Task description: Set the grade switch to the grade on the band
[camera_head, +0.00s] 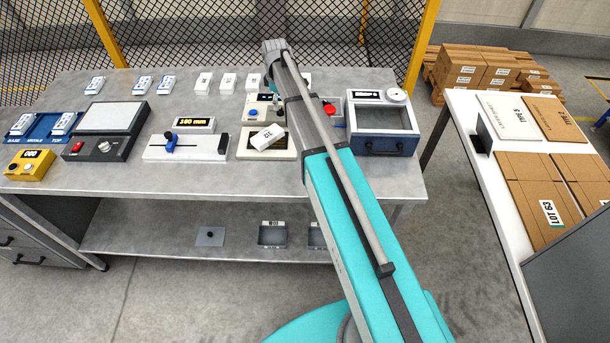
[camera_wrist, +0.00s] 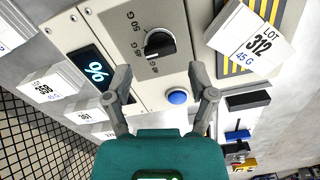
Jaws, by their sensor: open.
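In the wrist view, the grade switch (camera_wrist: 159,44) is a round black knob with a pale pointer mark on a light grey panel. Printed marks on its left side include 50 G and 45 G; the lowest mark is too small to read surely, and I cannot tell which mark the pointer meets. My gripper (camera_wrist: 164,88) is open and empty, its fingertips apart below the knob, with a blue button (camera_wrist: 177,97) between them. A white banded block (camera_wrist: 248,38) reads LOT 312, 45 G and lies tilted on a striped plate.
A dark % display (camera_wrist: 94,68) sits left of the knob. More white blocks (camera_wrist: 51,88) stand beyond the panel. In the head view, a slider unit (camera_head: 187,147), a scale (camera_head: 107,130) and a blue-grey box (camera_head: 382,122) crowd the bench; its front edge is clear.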

